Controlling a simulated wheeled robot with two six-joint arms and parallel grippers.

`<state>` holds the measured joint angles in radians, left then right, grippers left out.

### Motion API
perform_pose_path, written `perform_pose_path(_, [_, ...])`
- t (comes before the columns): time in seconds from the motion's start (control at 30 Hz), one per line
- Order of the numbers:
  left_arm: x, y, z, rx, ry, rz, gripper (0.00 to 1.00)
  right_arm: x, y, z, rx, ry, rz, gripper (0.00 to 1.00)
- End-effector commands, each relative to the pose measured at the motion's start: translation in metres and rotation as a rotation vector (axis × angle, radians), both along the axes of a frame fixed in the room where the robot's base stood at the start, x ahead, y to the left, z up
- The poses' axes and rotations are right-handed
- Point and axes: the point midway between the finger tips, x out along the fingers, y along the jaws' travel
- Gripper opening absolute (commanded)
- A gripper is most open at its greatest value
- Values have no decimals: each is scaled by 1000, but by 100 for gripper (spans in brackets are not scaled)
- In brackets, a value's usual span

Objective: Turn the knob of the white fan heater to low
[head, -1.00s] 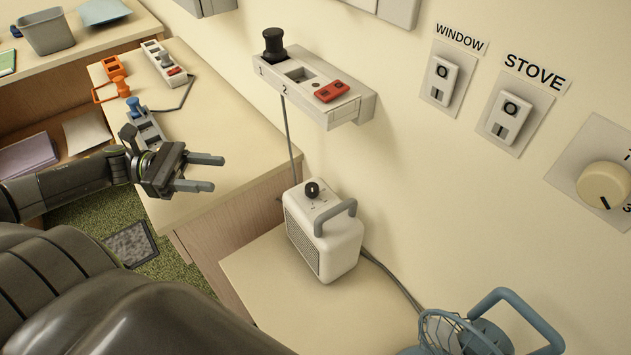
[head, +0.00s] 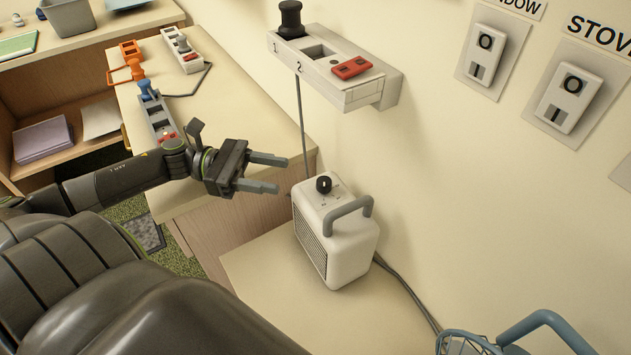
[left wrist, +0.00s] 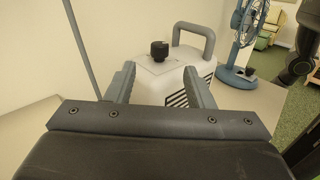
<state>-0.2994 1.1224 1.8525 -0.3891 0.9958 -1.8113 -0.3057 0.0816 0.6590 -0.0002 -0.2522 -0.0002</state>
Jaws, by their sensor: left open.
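The white fan heater (head: 338,236) stands upright on a cream surface against the wall, with a grey carry handle and a dark grille on its side. Its black knob (head: 324,185) sits on the top face; the knob's setting marks are too small to read. My left gripper (head: 271,173) is open and empty, left of the knob and apart from it. In the left wrist view, the heater (left wrist: 180,77) and its knob (left wrist: 159,50) show beyond and between the open fingers (left wrist: 160,85). My right gripper is not in view.
A wall shelf (head: 352,93) with a black plug and a red piece juts out above the heater. A blue fan (head: 470,343) stands at the lower right; it also shows in the left wrist view (left wrist: 246,35). A cable runs behind the heater. Power strips (head: 155,115) lie on the desk at left.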

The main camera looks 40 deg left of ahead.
Motion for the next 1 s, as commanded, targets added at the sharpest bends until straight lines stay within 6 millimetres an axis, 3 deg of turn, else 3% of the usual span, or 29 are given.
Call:
perform_pose_path(0.2, [16,-37,0,-6,-5,-2,48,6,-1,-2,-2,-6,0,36])
perform_pose_path(0.5, [30,-71,1,-3,-2,-2,48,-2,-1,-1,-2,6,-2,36])
perform_pose_path(1.0, [35,-81,0,0,1,0,48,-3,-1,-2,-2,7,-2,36])
